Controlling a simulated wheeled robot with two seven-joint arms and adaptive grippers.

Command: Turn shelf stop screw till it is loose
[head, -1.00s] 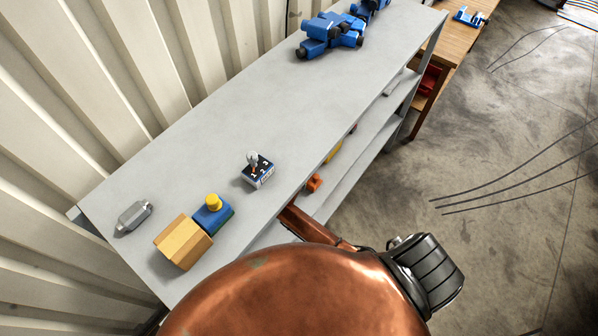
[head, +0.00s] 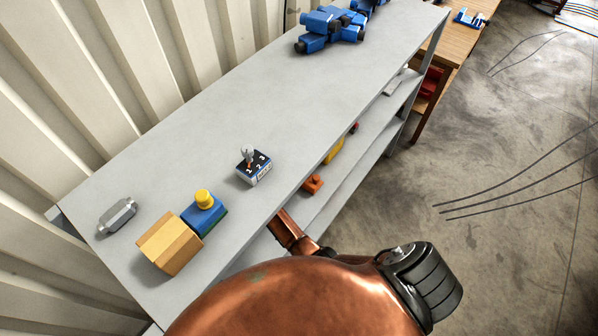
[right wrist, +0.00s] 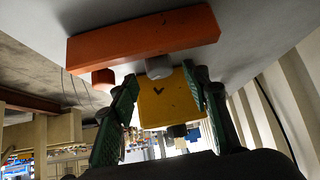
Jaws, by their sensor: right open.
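In the right wrist view, my right gripper (right wrist: 168,108) has its two green fingers apart. A yellow block (right wrist: 162,100) with a dark tick-like mark shows between and beyond the fingers; I cannot tell if they touch it. Above it is a long orange bar (right wrist: 145,42), with a grey round knob (right wrist: 159,67) and a reddish-orange knob (right wrist: 103,79) below it. I cannot tell which part is the shelf stop screw. In the head view, the right gripper is hidden. My left gripper is not in view.
The grey shelf top (head: 190,140) carries a tan block (head: 169,244), a blue block with a yellow knob (head: 204,211), a grey hexagonal piece (head: 118,215), a numbered switch box (head: 254,168) and blue fittings (head: 330,30). An orange piece (head: 313,184) sits on a lower shelf.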

